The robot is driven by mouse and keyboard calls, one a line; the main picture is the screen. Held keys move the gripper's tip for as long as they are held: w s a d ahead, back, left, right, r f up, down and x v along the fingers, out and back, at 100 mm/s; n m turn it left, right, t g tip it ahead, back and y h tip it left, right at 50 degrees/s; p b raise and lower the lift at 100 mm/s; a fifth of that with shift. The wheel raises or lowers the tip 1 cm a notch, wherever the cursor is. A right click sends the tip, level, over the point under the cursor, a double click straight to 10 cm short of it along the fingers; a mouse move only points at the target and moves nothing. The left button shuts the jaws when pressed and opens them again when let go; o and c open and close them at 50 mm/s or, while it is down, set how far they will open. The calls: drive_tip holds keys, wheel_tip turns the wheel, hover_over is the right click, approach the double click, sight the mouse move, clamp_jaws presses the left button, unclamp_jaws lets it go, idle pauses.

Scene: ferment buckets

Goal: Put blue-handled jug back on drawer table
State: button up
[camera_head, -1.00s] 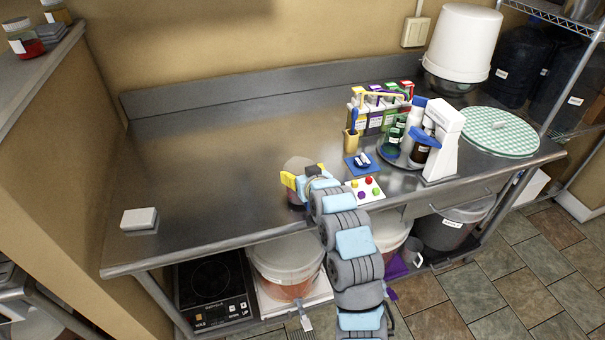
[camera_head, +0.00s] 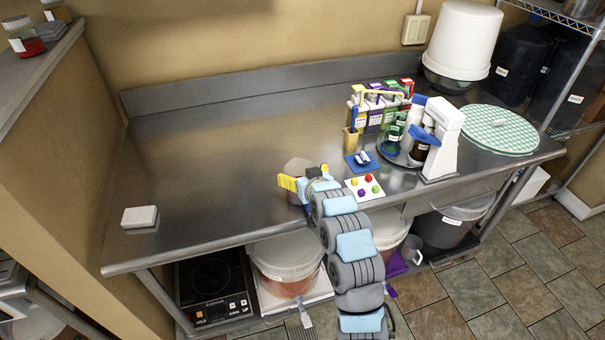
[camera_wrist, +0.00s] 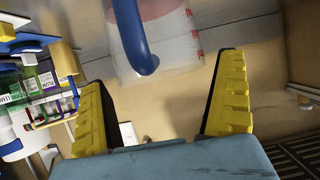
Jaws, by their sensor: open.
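The jug (camera_head: 297,166) stands on the steel drawer table (camera_head: 215,180) near its front edge, partly hidden behind my gripper (camera_head: 304,178) in the head view. In the wrist view the jug (camera_wrist: 182,45) is clear with red marks, and its blue handle (camera_wrist: 130,35) points toward me. My gripper (camera_wrist: 160,85) is open, its yellow fingers apart with nothing between their tips. The handle's lower end shows just beyond the gap between the fingers, and I see no finger touching it.
A white card with coloured dots (camera_head: 365,188), a blue tray (camera_head: 361,162) and a round tray of bottles (camera_head: 400,152) lie to the right. A white box (camera_head: 140,217) sits at the left. The table's left and middle are clear.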

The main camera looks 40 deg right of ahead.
drive_tip(key=b+v, duration=0.1)
drive_tip(key=v, duration=1)
drive_tip(key=shift+s, duration=0.2)
